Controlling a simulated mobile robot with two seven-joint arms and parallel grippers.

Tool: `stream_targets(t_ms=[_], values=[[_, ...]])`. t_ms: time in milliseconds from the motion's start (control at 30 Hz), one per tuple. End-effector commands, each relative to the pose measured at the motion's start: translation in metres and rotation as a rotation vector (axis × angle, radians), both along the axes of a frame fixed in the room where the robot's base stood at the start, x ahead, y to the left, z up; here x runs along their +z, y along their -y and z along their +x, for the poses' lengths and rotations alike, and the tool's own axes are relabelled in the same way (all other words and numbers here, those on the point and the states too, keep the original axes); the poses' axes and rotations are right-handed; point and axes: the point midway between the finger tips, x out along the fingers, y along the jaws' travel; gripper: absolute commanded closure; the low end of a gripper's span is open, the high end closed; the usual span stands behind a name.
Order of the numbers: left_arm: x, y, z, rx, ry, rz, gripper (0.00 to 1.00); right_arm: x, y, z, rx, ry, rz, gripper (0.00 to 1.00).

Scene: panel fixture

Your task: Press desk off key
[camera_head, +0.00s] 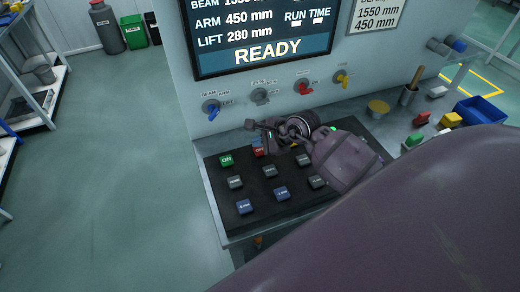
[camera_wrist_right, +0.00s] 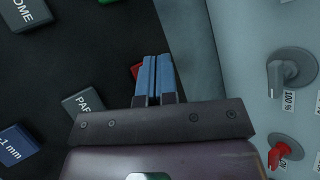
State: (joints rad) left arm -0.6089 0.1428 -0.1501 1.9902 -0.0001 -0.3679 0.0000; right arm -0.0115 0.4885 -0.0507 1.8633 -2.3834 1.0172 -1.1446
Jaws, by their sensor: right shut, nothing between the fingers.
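The black key panel (camera_head: 212,190) lies on the desk below the screen. Its red off key (camera_head: 258,152) sits in the back row, right of the green ON key (camera_head: 226,160). My right gripper (camera_head: 256,142) is shut and empty, with its blue fingertips close by the red key. In the right wrist view the shut blue fingers (camera_wrist_right: 157,68) hide most of the red key (camera_wrist_right: 135,71); only a sliver shows left of them. I cannot tell whether the tips touch it. My left gripper is out of view.
Grey and blue keys fill the rest of the panel, including a blue key (camera_head: 245,207). A wall with several knobs, one blue (camera_head: 212,108) and one red (camera_head: 304,88), rises just behind. A blue bin (camera_head: 480,110) and coloured blocks stand at the right.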

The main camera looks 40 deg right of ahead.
Motion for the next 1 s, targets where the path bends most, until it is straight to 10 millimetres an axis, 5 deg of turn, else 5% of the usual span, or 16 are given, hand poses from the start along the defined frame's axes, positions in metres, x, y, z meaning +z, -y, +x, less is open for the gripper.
stream_targets(t_ms=[1000], values=[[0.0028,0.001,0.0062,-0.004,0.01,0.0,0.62,-0.0001,0.0,-0.0001,0.0,0.0,0.0,1.0]])
